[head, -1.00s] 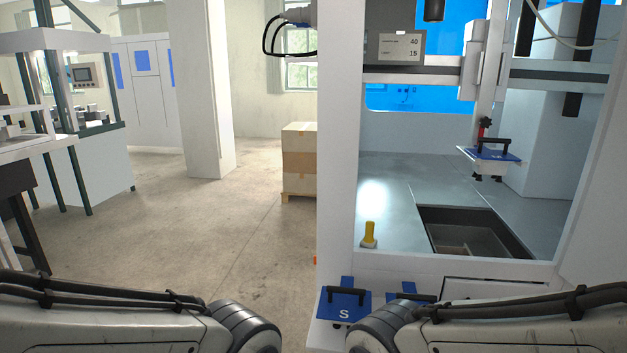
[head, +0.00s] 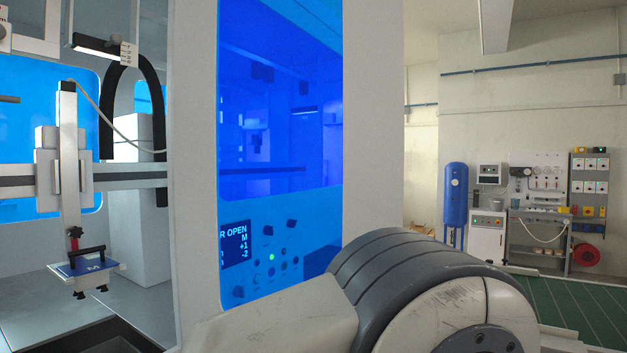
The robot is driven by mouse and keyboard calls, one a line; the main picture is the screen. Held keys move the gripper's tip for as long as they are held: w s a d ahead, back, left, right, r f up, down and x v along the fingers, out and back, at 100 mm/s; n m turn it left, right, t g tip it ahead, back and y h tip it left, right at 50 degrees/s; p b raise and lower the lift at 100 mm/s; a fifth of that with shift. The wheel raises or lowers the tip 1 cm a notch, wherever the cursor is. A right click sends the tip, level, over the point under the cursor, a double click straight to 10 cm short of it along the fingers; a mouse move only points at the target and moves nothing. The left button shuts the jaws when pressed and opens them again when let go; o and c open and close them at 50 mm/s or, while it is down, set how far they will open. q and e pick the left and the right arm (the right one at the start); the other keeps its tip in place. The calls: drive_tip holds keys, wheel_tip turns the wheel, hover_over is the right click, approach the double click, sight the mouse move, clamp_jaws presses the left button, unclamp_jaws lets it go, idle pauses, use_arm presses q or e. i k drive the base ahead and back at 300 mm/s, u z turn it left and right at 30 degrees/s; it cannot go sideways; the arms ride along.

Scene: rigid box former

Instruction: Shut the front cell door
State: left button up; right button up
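A blue see-through panel in a white frame (head: 280,110) stands in the middle of the head view; it looks like the front cell door, standing aside to the right of the cell opening. Through its lower part a control panel (head: 268,255) shows, tinted blue, with a display reading "R OPEN", its first letters cut off. The cell opening on the left is uncovered, and the inside shows plainly. No door handle is in sight. My arm covers the panel's lower right part. Neither of my grippers is in view.
At the far right are a blue tank (head: 455,195), a white cabinet (head: 487,237), shelves (head: 588,185) and green flooring (head: 590,308).

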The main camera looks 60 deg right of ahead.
sight(289, 115)
drive_tip(key=z, duration=2)
